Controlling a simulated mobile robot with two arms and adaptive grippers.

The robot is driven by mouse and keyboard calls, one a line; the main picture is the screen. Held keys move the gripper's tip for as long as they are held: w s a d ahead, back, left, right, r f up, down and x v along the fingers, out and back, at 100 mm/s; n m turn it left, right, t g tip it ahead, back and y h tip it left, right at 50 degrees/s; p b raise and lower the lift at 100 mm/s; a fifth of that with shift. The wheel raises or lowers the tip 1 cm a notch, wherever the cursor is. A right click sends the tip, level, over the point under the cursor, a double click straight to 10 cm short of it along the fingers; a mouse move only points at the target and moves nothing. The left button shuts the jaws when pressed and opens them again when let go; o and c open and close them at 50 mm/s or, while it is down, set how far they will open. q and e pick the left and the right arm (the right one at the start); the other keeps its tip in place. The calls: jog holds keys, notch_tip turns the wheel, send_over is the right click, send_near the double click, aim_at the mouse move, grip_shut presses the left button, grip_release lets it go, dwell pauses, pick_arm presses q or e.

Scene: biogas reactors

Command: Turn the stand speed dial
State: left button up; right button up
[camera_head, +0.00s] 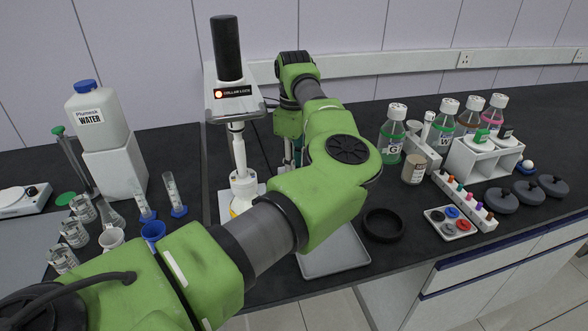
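The stirrer stand has a dark motor cylinder (227,48) on top and a white head with a black label (236,93). A white shaft (239,152) runs down from the head to a white base (227,204) on the bench. I cannot make out a speed dial; my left arm covers part of the base. My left arm crosses the picture from the lower left and bends down just right of the stand's head. My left gripper (290,152) points down behind the forearm, right of the shaft, and is mostly hidden. My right gripper is out of view.
A water canister (100,120), cylinders and small beakers stand left. A grey tray (335,255) and black ring (383,225) lie right of my forearm. Bottles (393,135), a white rack (480,160), a vial strip (465,200) and dark lids (502,200) fill the right.

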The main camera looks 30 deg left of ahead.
pick_arm(q)
jog(key=shift+n, duration=0.6)
jog(key=o, duration=1.1)
jog(key=shift+o, duration=0.2)
